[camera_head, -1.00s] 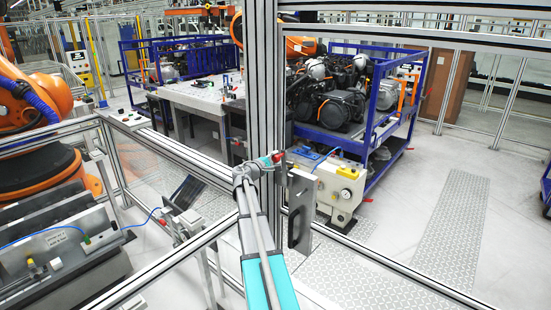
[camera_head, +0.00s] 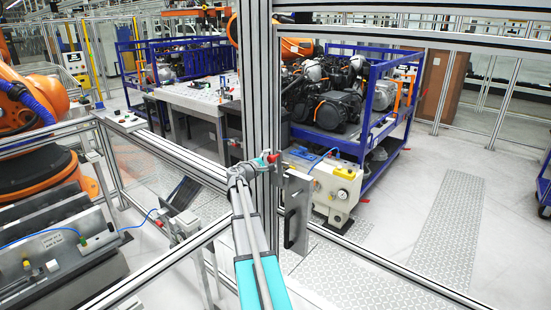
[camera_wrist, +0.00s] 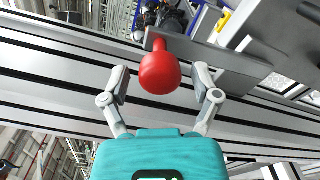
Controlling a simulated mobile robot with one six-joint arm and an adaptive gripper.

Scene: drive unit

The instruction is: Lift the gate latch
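The latch shows in the wrist view as a round red knob (camera_wrist: 160,72) on a grey metal plate (camera_wrist: 228,62). My gripper (camera_wrist: 161,80) is open, with one grey finger on each side of the knob and a visible gap on both sides. The knob is between the fingertips or just beyond them; the exact depth is hard to tell. In the head view, my gripper (camera_head: 263,160) is at the aluminium gate post, beside the small red knob (camera_head: 272,158). The grey latch plate with a slotted handle (camera_head: 297,210) hangs just right of the post.
Aluminium fence posts (camera_head: 258,80) and rails surround the latch closely. Beyond the fence stand a blue cart (camera_head: 372,150) with engines, a workbench (camera_head: 190,98) and a pale box with a gauge (camera_head: 335,190). An orange robot arm (camera_head: 35,160) is at left. The floor at right is clear.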

